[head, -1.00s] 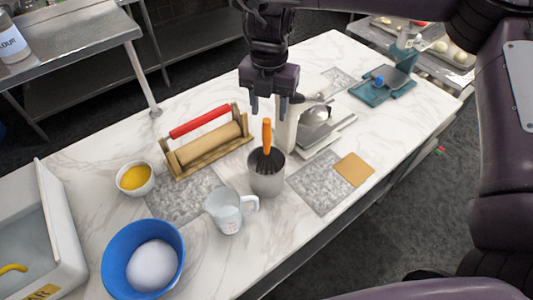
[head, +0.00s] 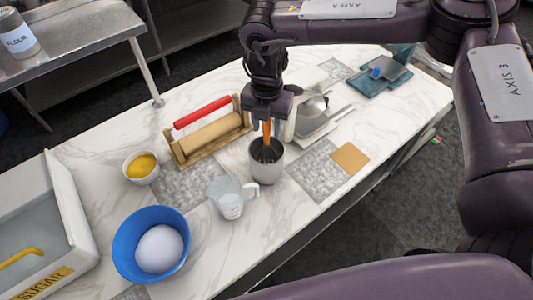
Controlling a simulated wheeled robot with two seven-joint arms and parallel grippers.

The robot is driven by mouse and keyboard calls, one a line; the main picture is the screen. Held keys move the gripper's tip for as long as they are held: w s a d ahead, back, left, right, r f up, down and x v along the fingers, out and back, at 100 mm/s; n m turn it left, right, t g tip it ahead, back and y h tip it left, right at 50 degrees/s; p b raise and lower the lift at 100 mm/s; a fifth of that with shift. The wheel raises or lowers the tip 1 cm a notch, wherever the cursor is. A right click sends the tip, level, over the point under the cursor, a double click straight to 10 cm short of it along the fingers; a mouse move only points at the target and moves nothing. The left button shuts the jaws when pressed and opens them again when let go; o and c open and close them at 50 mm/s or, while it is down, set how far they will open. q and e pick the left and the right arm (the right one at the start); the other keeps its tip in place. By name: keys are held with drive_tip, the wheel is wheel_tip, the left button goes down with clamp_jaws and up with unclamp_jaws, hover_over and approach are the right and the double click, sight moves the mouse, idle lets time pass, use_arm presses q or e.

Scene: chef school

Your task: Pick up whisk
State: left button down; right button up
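The whisk (head: 267,151) stands in a grey metal canister (head: 266,172) on the marble table, dark end down and orange handle up. My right gripper (head: 267,122) is directly above the canister, pointing down, with its fingers at the top of the orange handle. One finger shows on each side of the handle. I cannot tell whether the fingers touch it. My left gripper is not in view.
A clear measuring cup (head: 230,201) stands just left of the canister. A rolling pin stand (head: 208,138) is behind it to the left. A blue bowl (head: 125,246) and a yellow-filled bowl (head: 141,176) are farther left.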

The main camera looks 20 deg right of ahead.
drive_tip(key=shift+w, duration=0.1)
drive_tip(key=c, duration=0.7)
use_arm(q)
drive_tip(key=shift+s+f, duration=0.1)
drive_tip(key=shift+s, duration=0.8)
use_arm(e)
clamp_jaws()
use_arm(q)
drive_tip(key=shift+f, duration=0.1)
